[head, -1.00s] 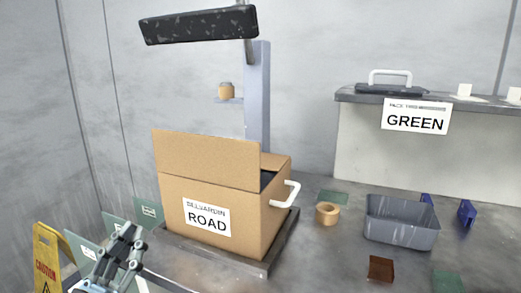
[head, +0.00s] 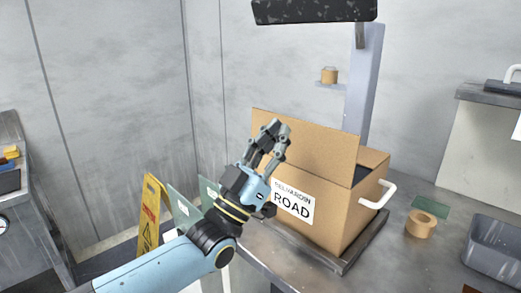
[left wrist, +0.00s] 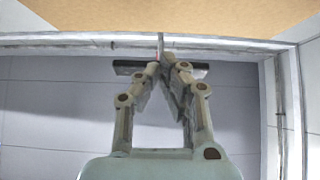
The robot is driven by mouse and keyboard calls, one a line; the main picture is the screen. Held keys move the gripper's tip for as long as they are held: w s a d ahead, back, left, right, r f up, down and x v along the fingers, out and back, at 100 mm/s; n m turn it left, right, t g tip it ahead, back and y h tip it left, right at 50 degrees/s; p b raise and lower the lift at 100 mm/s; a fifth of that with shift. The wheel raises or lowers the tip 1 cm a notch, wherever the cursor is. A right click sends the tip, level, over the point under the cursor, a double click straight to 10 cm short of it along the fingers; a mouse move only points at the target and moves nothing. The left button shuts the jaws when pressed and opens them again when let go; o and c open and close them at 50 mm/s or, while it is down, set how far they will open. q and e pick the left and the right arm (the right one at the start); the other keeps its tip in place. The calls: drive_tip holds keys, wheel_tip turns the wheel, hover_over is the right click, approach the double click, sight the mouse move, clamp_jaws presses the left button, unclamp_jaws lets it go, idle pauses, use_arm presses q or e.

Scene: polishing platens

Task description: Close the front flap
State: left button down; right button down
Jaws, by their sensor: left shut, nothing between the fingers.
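A brown cardboard box (head: 340,222) with a white ROAD label stands on a dark platform. Its front flap (head: 325,140) stands up, leaning a little outward at the top left, and the dark opening shows behind its right end. My left gripper (head: 275,128) is in front of the flap's left part in the head view, with its fingers pointing up and covering some of it. The fingers are together and empty; they also meet in the left wrist view (left wrist: 160,62). Whether they touch the flap I cannot tell. My right gripper is not in view.
A white handle (head: 378,196) sticks out of the box's right side. A tape roll (head: 421,226) and a grey bin (head: 497,247) are to the right. A post (head: 363,80) with a dark overhead bar (head: 313,10) rises behind. A yellow caution sign (head: 149,215) stands left.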

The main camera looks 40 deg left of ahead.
sight(296, 143)
use_arm(q)
drive_tip(key=w, duration=0.2)
drive_tip(key=shift+w+d+f, duration=0.1)
drive_tip(key=shift+w+f, duration=0.05)
drive_tip(key=shift+w, duration=0.15)
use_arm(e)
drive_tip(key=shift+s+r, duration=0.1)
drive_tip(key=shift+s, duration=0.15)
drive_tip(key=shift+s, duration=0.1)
